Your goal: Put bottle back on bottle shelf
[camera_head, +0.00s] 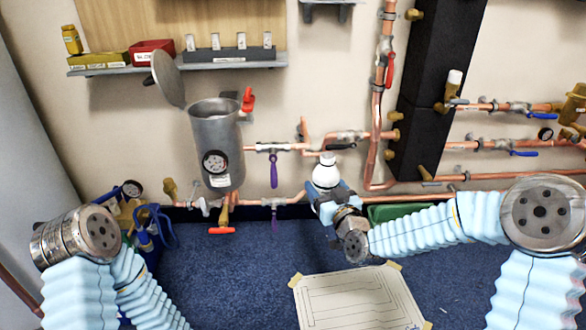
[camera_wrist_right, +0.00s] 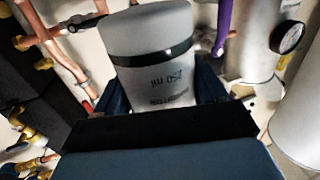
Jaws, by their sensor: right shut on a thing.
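A white bottle (camera_head: 326,172) with a rounded cap stands nearly upright in my right gripper (camera_head: 328,200), in front of the copper pipes. In the right wrist view the bottle (camera_wrist_right: 152,75) fills the upper middle. It has a dark band and inverted "250 ml" lettering. My right gripper (camera_wrist_right: 155,112) is shut on it. A wall shelf (camera_head: 130,69) is at the upper left, and a small shelf (camera_head: 332,2) is cut off at the top edge. I cannot tell which is the bottle shelf. My left arm shows at the lower left, but its gripper is not visible.
Copper pipes with valves run along the wall. A taped paper (camera_head: 358,300) lies on blue carpet.

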